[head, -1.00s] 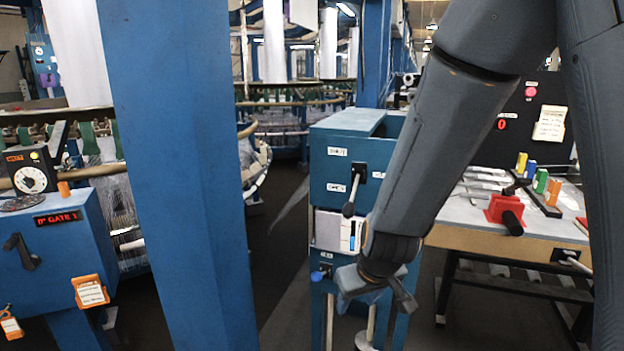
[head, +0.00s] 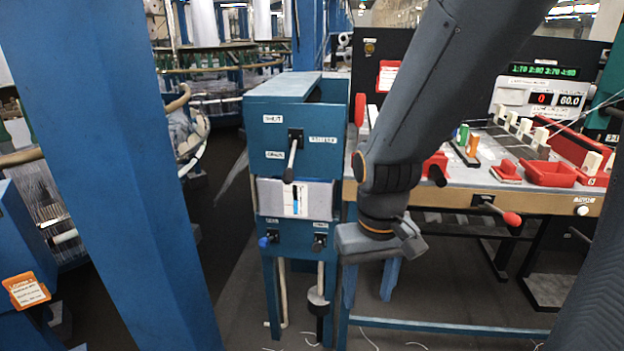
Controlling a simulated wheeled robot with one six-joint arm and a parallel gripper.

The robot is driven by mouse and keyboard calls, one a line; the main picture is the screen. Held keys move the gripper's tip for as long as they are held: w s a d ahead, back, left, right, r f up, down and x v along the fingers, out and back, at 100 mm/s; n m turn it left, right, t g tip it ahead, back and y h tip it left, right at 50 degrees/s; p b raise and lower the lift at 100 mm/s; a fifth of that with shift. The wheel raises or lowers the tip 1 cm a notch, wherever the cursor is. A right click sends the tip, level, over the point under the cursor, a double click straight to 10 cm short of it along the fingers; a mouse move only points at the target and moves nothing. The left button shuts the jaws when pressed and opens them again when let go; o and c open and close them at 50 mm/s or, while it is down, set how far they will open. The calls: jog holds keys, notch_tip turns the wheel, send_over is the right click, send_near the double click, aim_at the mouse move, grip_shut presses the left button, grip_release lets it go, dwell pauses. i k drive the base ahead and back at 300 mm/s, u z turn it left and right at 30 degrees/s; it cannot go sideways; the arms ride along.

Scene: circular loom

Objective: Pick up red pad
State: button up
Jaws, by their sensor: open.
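Several red things lie on the workbench at the right, and I cannot tell for sure which is the red pad. A small low red piece (head: 507,171) lies on the bench top left of a red tray (head: 549,174). A red block with a black handle (head: 437,166) is partly hidden behind my arm. My gripper (head: 385,244) hangs in front of the bench's left end, below its top and apart from the red things. It is open, with nothing visible in it; its fingers are partly hidden.
A blue cabinet (head: 262,115) with levers stands left of my gripper. A blue post (head: 120,160) rises at the left. The bench's wooden front edge (head: 465,203) carries a red-knobbed lever (head: 511,218). Dark floor is clear beside the cabinet.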

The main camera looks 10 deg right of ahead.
aim_at(505, 173)
jog(key=z, duration=1.35)
jog(key=k, duration=0.55)
jog(key=z, duration=0.75)
jog(key=i, duration=1.5)
jog(key=u, duration=0.9)
